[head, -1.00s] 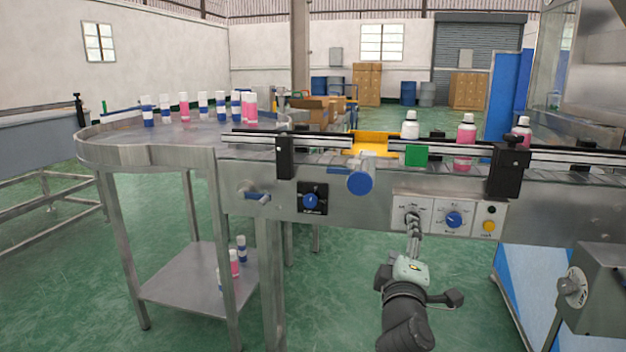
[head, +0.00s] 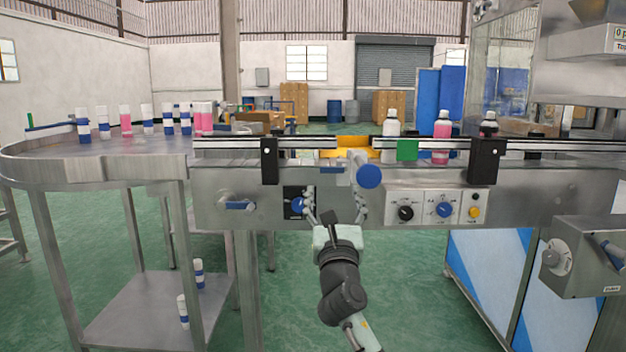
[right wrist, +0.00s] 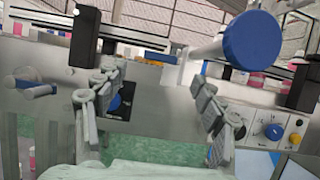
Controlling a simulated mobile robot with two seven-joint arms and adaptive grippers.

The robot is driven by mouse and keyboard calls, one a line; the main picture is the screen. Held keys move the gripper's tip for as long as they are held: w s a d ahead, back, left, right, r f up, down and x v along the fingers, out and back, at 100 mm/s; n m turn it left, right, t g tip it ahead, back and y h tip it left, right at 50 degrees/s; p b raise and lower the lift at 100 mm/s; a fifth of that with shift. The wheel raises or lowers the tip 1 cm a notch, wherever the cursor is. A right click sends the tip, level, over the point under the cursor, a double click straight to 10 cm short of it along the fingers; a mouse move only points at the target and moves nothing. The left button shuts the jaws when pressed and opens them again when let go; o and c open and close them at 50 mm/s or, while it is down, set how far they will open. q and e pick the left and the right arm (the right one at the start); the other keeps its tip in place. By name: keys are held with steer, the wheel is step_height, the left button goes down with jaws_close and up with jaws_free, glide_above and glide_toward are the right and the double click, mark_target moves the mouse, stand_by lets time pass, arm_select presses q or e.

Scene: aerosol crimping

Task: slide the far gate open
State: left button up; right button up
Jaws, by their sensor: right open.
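My right gripper (head: 336,200) is open and empty in front of the conveyor's front wall, fingers pointing up. A grey cylinder with a blue end (head: 369,176) sticks out from the conveyor just above its right finger, apparently apart from it. In the right wrist view, the open fingers (right wrist: 155,100) spread at left and right, and the blue-ended cylinder (right wrist: 252,38) looms large above the right finger. A yellow piece (head: 350,148) lies across the conveyor behind the rail. I cannot tell which part is the far gate. My left gripper is not in view.
Bottles (head: 391,135) stand behind the rail on the right. A control panel (head: 435,206) is right of the gripper, and a dark panel with a blue knob (head: 297,203) is behind its left finger. A round table (head: 110,170) holds several bottles at left.

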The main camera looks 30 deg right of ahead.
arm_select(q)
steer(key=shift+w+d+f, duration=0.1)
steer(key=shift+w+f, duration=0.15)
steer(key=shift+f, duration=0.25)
arm_select(e)
steer(key=x, duration=0.7)
steer(key=shift+d, duration=0.1)
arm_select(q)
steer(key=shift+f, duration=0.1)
arm_select(e)
steer(key=shift+c, duration=0.5)
steer(key=shift+c, duration=1.1)
jaws_close()
steer(key=shift+s+p, duration=0.1)
steer(key=shift+p, duration=0.2)
steer(key=p, duration=0.3)
glide_toward(332, 170)
step_height(332, 170, up, 3)
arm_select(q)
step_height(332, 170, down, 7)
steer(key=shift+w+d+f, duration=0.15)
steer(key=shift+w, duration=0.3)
arm_select(e)
steer(key=shift+w+d+f, duration=0.1)
steer(key=shift+w+d, duration=0.2)
steer(key=shift+w, duration=0.2)
